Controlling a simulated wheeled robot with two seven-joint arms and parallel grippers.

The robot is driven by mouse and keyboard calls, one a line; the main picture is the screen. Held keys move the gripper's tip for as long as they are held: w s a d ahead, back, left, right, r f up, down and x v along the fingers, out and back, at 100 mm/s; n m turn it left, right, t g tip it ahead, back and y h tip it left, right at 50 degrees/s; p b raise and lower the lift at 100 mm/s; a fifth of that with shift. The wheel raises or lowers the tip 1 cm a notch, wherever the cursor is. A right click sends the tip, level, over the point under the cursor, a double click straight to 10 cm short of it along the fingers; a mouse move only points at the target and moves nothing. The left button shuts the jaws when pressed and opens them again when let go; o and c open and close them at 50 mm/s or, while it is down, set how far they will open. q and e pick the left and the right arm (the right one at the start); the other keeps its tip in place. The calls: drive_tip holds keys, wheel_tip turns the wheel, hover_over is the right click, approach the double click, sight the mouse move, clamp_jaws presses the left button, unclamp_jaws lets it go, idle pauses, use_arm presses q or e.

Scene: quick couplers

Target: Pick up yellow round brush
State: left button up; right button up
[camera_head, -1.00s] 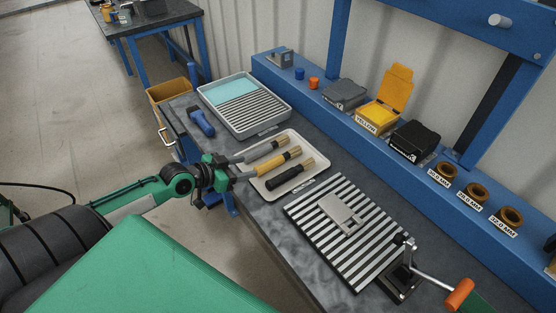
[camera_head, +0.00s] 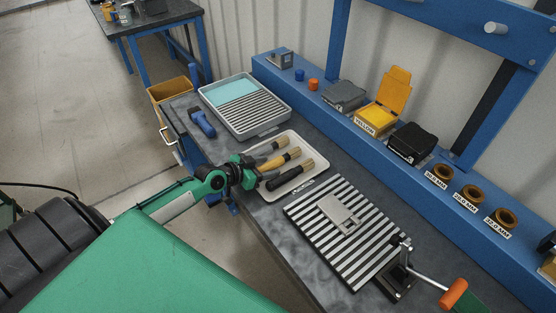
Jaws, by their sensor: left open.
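The yellow round brush (camera_head: 285,158) lies on a pale tray (camera_head: 322,165), between a grey-handled brush (camera_head: 272,147) and a black-handled brush (camera_head: 292,174). All have tan bristles pointing right. My left gripper (camera_head: 258,172) is open at the tray's left side, close to the handle ends of the yellow and black brushes. It hides part of the yellow handle and the tray's left edge. I cannot tell whether it touches a brush. My right gripper is not in view.
A larger tray (camera_head: 283,115) with a striped mat and a blue-handled tool (camera_head: 201,122) lie behind. A striped board (camera_head: 330,257) with a metal plate and a crank (camera_head: 453,294) are to the front right.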

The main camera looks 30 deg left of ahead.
use_arm(q)
drive_tip(key=shift+w+f, duration=0.1)
drive_tip(key=c, duration=1)
drive_tip(key=shift+c, duration=0.2)
drive_tip(key=shift+r, duration=0.65)
wheel_tip(320, 180, up, 19)
drive_tip(key=b, duration=0.1)
drive_tip(key=shift+b, duration=0.3)
drive_tip(key=o, duration=0.5)
drive_tip(key=shift+f, duration=0.1)
drive_tip(key=shift+c, duration=0.2)
clamp_jaws()
